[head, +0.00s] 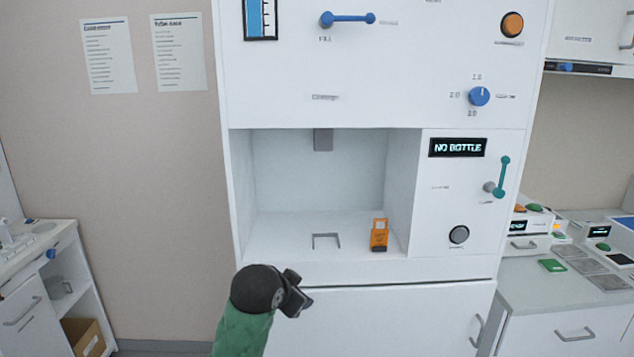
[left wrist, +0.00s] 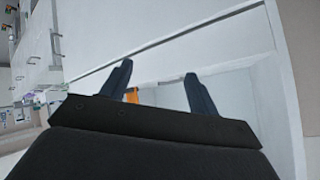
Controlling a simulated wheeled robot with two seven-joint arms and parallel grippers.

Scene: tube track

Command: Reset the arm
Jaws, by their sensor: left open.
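My left arm, green with a dark wrist, comes up from the bottom of the head view. My left gripper (head: 297,293) is in front of the white machine's lower edge, below the open bay. In the left wrist view its two dark fingers (left wrist: 160,84) are apart with nothing held between them. An orange tag-like object (head: 379,236) stands on the bay floor at the right. It also shows partly behind the left finger in the left wrist view (left wrist: 133,95). My right gripper is in neither view.
The white machine (head: 400,90) fills the middle, with a "NO BOTTLE" display (head: 458,147), a teal lever (head: 502,177) and a blue knob (head: 479,96). A counter with small devices (head: 560,290) stands at the right. A white shelf unit (head: 40,300) stands at the left.

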